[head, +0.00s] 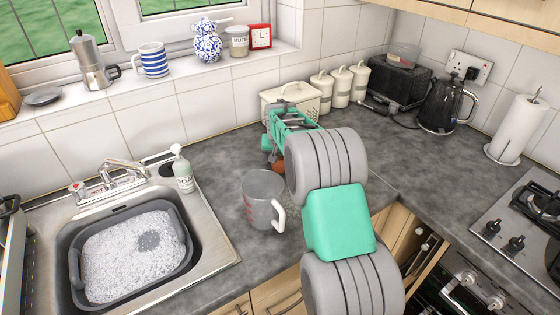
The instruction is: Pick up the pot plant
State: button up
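No whole pot plant shows. A small terracotta-coloured piece, perhaps its pot (278,166), shows on the worktop just below my gripper, beside the grey arm link. The rest of it is hidden by my arm and gripper. My gripper (266,146), teal and grey, is over the back of the worktop in front of a cream bread bin. Its fingertips are small and partly hidden, so I cannot tell whether they are open, shut or touching the pot.
A clear measuring jug (263,201) stands on the worktop left of my arm. A soap bottle (182,169) stands by the sink (215,245), which holds a grey basin (77,268) of suds. The bread bin (290,92) and cream canisters (340,87) stand behind; a kettle (440,104) stands right.

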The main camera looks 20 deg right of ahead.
jog(key=c, duration=1.2)
jog(key=shift+c, duration=0.6)
jog(key=shift+r, duration=0.25)
notch_tip(320, 180, up, 10)
jog(key=shift+s+d+f+b, duration=0.1)
jog(key=shift+f+b, duration=0.05)
jog(key=shift+b, duration=0.6)
jog(key=s+d+r+b, duration=0.2)
jog(key=s+d+b, duration=0.1)
jog(key=s, duration=0.7)
jog(key=s+d+r+b, duration=0.2)
jog(key=s+d+b, duration=0.2)
jog(key=s, duration=0.6)
jog(key=shift+d+r, duration=0.3)
jog(key=shift+d, duration=0.9)
